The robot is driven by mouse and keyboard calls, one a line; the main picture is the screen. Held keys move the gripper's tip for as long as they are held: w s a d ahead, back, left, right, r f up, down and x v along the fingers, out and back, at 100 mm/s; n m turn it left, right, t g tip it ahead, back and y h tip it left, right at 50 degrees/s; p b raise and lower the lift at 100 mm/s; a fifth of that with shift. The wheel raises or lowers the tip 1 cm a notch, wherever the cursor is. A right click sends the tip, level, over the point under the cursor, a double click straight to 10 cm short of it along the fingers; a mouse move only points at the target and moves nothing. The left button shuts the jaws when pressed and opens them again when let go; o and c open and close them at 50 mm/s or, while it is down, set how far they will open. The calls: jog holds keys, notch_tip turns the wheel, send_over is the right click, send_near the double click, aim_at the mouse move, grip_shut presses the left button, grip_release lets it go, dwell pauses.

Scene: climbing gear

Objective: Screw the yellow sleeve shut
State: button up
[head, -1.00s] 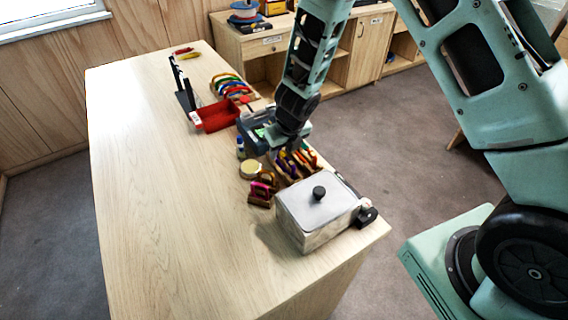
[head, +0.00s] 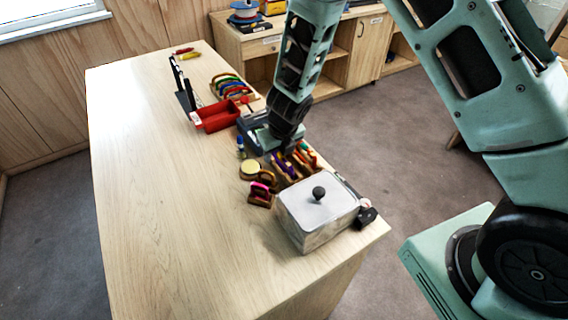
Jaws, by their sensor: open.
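Several coloured carabiners stand in a wooden rack (head: 295,163) near the right edge of the table; purple, orange, red and green parts show. A small block with a pink and an orange carabiner (head: 262,188) stands in front of it. I cannot tell which piece is the yellow sleeve at this size. My gripper (head: 274,146) is open, just behind the rack's left end and over the front of a grey tray (head: 252,128). Its fingers are small and partly hidden by my wrist, and nothing shows held in it.
A lidded metal box (head: 316,210) stands at the table's near right corner. A round yellowish tin (head: 250,169) and a small blue bottle (head: 241,148) stand left of the rack. A red bin (head: 215,116) and coloured arches (head: 231,86) lie farther back. The table's left side (head: 150,190) is clear.

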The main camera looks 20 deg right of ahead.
jog(key=shift+a+f, duration=0.1)
jog(key=shift+f, duration=0.1)
jog(key=shift+f+b, duration=1.2)
jog(key=shift+b, duration=0.25)
jog(key=shift+w+d+b, duration=0.2)
jog(key=shift+d+b, duration=0.1)
jog(key=shift+d, duration=0.85)
jog(key=shift+r, duration=0.15)
jog(key=r+p, duration=0.1)
jog(key=a+r+p, duration=0.1)
jog(key=p, duration=0.1)
jog(key=shift+r, duration=0.35)
jog(key=shift+s+a+p, duration=0.15)
jog(key=shift+a+p, duration=0.15)
jog(key=shift+a, duration=0.4)
